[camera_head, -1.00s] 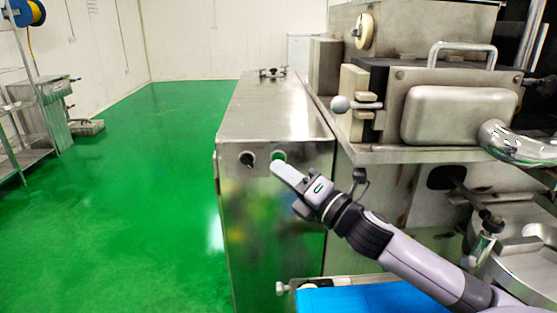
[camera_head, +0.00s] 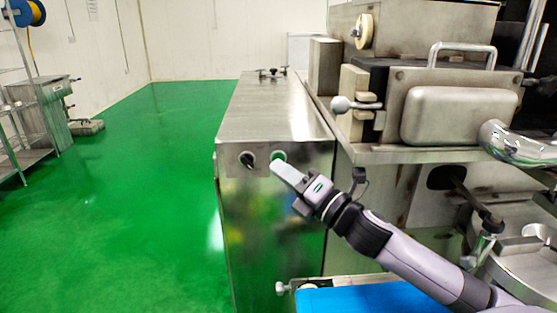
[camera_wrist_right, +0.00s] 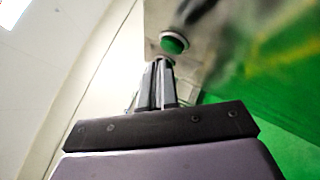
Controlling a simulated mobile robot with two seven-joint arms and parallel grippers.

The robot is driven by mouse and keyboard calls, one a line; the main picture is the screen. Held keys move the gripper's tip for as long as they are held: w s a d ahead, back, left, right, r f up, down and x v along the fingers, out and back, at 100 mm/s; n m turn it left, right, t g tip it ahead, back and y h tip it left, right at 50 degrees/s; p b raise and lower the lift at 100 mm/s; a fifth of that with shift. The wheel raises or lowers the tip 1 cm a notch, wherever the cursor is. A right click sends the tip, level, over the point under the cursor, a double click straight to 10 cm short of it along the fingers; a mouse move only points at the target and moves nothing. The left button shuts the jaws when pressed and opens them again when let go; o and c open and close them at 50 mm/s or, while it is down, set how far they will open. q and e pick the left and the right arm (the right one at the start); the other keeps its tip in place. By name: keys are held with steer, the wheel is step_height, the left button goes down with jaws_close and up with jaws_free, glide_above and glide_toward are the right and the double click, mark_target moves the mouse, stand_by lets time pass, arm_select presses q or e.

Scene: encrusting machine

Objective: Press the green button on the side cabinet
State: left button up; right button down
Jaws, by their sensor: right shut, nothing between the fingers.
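The side cabinet (camera_head: 275,215) is a long steel box in the middle of the head view. Its front face carries the green button (camera_head: 279,156), round with a pale rim, and a black knob to the left of it. My right gripper (camera_head: 274,168) is shut and empty, with its fingertips just below the green button. In the right wrist view the button (camera_wrist_right: 174,43) shows just beyond the tips of the shut fingers (camera_wrist_right: 162,65). I cannot tell whether the tips touch it. My left gripper is not in view.
The black knob (camera_head: 248,159) sits close to the left of the button. The steel machine (camera_head: 450,110) with a ball-ended lever (camera_head: 341,104) stands to the right. A blue surface (camera_head: 370,298) lies below my right arm. The green floor (camera_head: 130,200) at left is clear.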

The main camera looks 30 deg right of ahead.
steer(key=shift+w+d, duration=0.2)
steer(key=shift+w, duration=0.1)
steer(key=shift+w+d, duration=0.2)
steer(key=shift+w, duration=0.1)
stand_by(0.8)
steer(key=shift+s, duration=0.1)
steer(key=shift+s+a, duration=0.4)
steer(key=shift+s, duration=0.2)
